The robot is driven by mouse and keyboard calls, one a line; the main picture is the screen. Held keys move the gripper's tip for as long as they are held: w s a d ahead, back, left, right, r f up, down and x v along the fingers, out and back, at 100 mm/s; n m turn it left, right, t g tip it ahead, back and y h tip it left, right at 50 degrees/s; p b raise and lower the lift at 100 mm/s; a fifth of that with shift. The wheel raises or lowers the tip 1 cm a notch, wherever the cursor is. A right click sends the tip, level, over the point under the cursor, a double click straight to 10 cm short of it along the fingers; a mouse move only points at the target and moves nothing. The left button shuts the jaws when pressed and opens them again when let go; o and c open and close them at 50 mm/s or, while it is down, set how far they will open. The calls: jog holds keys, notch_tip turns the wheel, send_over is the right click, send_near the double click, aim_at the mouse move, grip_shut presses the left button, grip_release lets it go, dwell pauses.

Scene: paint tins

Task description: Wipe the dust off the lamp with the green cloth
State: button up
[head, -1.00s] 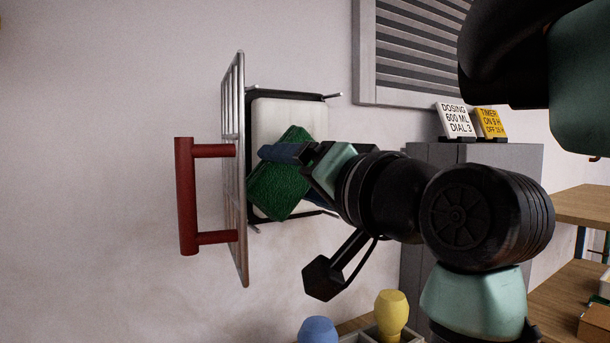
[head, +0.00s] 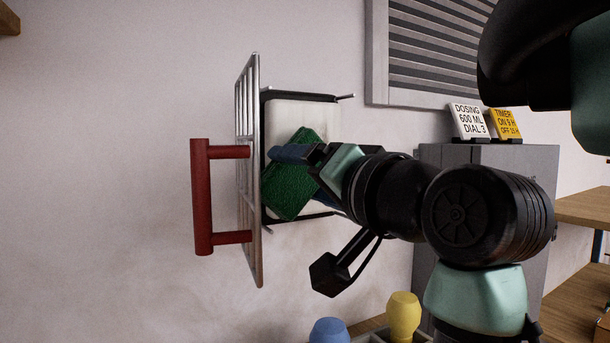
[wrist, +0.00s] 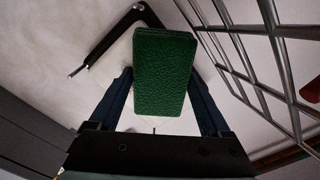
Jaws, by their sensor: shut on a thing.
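The lamp (head: 318,115) is a pale panel in a black frame on the wall, left of centre in the head view. Its barred guard (head: 248,90) with a red handle (head: 202,196) stands swung out at the left. My gripper (head: 300,178) is shut on the green cloth (head: 289,190), a thick textured pad. The cloth is in front of the lamp's face and hides part of it; I cannot tell whether they touch. In the wrist view the cloth (wrist: 163,75) sits between blue fingers, with the guard (wrist: 265,60) at the right. Dust is not clearly visible.
A grey cabinet (head: 500,165) with white (head: 468,121) and yellow (head: 505,123) signs stands at the right, below a louvred vent (head: 430,55). Blue (head: 328,331) and yellow (head: 403,315) knobbed things are at the bottom. The wall left of the guard is clear.

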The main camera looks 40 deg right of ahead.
jog(key=shift+w+d, duration=0.15)
jog(key=shift+w, duration=0.5)
jog(key=shift+d, duration=0.1)
jog(key=shift+s+d, duration=0.3)
jog(key=shift+d, duration=0.6)
jog(key=shift+s+d, duration=0.25)
jog(key=shift+d, duration=0.65)
jog(key=d, duration=0.3)
jog(key=shift+s+d+r, duration=0.1)
jog(key=shift+s+d, duration=0.15)
jog(key=shift+d, duration=0.05)
jog(key=shift+a, duration=0.1)
